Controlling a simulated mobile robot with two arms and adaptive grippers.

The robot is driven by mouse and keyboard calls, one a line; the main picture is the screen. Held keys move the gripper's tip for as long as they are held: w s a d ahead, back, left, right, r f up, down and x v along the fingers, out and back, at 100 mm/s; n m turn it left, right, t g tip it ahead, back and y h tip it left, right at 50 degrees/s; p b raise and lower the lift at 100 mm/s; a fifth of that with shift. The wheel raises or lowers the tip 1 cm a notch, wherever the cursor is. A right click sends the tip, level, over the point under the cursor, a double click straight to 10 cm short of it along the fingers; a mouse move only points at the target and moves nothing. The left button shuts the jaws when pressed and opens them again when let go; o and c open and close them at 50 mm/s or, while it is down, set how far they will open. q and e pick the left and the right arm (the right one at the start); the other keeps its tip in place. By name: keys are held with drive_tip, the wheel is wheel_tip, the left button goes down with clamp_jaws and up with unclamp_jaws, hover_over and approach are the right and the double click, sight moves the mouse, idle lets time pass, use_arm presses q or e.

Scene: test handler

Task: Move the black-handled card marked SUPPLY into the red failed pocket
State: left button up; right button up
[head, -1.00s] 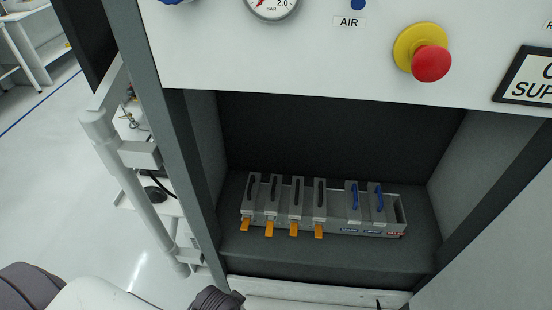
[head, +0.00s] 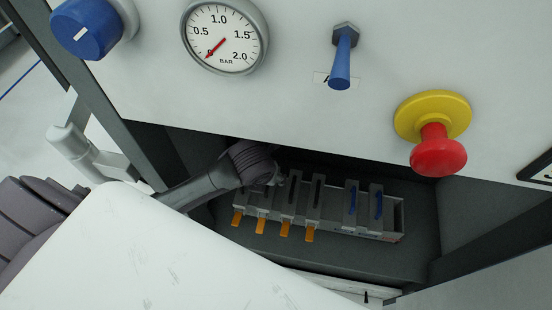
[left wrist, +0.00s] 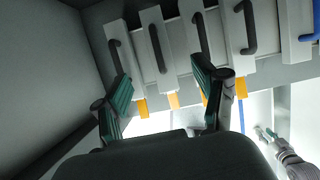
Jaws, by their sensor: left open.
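Several grey cards with black handles stand in a row in a rack, each above an orange tab; one is the third from the left (head: 292,200). I cannot read which is marked SUPPLY. The rack's right end has an empty slot with a small reddish label (head: 396,238). My left gripper (head: 278,180) is over the leftmost cards and partly hides them. In the left wrist view the open left gripper (left wrist: 160,90) has green-padded fingers on either side of the second card (left wrist: 153,45); I cannot tell any contact. My right gripper (left wrist: 264,132) seems to show small at lower right.
Two cards with blue handles (head: 352,200) stand right of the black-handled ones. The rack sits in a dark recess with side walls. Above are a gauge (head: 222,38), a blue toggle (head: 342,65) and a red emergency button (head: 438,152).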

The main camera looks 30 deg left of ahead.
sight(269, 193)
use_arm(q)
drive_tip(key=shift+f, duration=0.1)
drive_tip(key=f, duration=0.2)
drive_tip(key=f+p, duration=0.1)
drive_tip(key=f, duration=0.1)
drive_tip(key=shift+s+a, duration=0.15)
drive_tip(key=shift+a, duration=0.05)
drive_tip(key=x, duration=0.4)
drive_tip(key=shift+w+r, duration=0.1)
drive_tip(key=shift+w, duration=0.25)
drive_tip(key=x, duration=0.2)
drive_tip(key=shift+w+f+p, duration=0.2)
drive_tip(key=shift+f+p, duration=0.1)
drive_tip(key=shift+w+a+f, duration=0.1)
drive_tip(key=shift+f, duration=0.25)
drive_tip(key=shift+w+f, duration=0.1)
drive_tip(key=shift+f, duration=0.2)
drive_tip(key=shift+w+f, duration=0.15)
drive_tip(key=shift+f, duration=0.15)
drive_tip(key=c, duration=0.4)
clamp_jaws()
use_arm(e)
drive_tip(key=s+r, duration=0.2)
drive_tip(key=s, duration=0.1)
drive_tip(key=shift+s, duration=0.25)
